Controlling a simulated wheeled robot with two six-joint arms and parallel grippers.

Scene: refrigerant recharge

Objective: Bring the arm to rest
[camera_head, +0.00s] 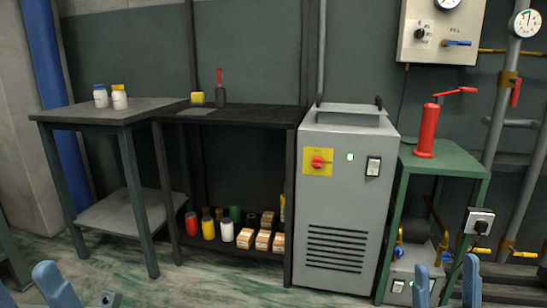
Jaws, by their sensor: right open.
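My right gripper (446,274) is at the bottom right of the head view. Its two blue fingers point up and stand apart, with nothing between them. My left gripper (26,284) is at the bottom left corner, partly cut off by the picture edge. Its two blue fingers show apart, and I see nothing between them. The rest of both arms is mostly out of view.
A grey cabinet (345,200) with a red knob stands in the middle. A green stand (450,168) bears a red pump (428,130). A black shelf (260,117) and a grey table (90,112) with two bottles stand left. The floor (190,275) in front of them is clear.

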